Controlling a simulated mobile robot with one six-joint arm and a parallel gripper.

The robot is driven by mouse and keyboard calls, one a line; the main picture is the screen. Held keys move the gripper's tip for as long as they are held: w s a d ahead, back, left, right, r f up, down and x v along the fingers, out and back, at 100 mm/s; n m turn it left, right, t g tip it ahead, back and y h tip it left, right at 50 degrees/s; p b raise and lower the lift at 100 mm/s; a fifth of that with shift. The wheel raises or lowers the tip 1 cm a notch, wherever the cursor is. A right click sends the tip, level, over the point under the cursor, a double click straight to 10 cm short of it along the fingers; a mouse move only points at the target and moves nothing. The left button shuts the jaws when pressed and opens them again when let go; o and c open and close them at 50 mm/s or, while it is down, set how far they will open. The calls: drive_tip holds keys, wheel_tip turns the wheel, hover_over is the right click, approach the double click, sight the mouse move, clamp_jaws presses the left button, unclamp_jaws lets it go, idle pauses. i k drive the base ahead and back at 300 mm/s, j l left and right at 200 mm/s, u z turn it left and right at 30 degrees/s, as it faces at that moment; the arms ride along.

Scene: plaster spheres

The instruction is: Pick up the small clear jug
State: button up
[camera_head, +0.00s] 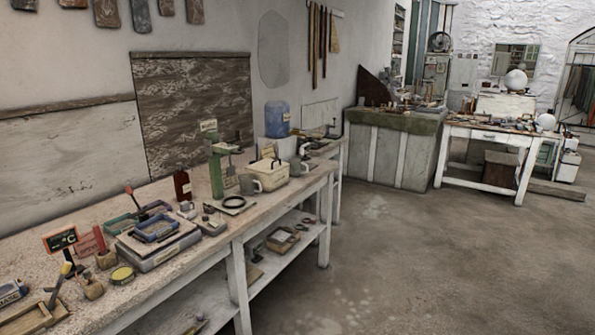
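I cannot clearly make out a small clear jug in this view. Small vessels stand on the long workbench (92,196) at the left: a grey mug (250,185), another grey mug (299,167) farther back, and a small pale cup (186,206) by a dark red bottle (182,183). These are too small to tell whether any is clear. A large translucent blue water container (277,120) stands farther along, above a white base. My gripper is not in view.
The bench also holds a green stand (215,170), a cream tub (267,173), stacked blue trays (157,229) and a red-handled tool (136,199). A green-topped cabinet (393,122) and white table (487,134) stand at the back. The concrete floor (410,255) at right is clear.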

sight(295, 164)
drive_tip(key=i+l, duration=0.1)
drive_tip(key=i, duration=0.4)
drive_tip(key=i+l+u, duration=0.15)
drive_tip(key=i, duration=0.35)
drive_tip(key=i+l, duration=0.1)
drive_tip(key=i, duration=0.4)
drive_tip(key=i+l+u, duration=0.1)
drive_tip(key=i, duration=0.4)
drive_tip(key=i+l+u, duration=0.1)
drive_tip(key=i, duration=0.4)
drive_tip(key=i+l, duration=0.35)
drive_tip(key=i, duration=0.15)
drive_tip(key=i+l+u, duration=0.1)
drive_tip(key=i+l, duration=0.15)
drive_tip(key=i, duration=0.25)
drive_tip(key=i+l+u, duration=0.1)
drive_tip(key=i+l, duration=0.15)
drive_tip(key=i, duration=0.25)
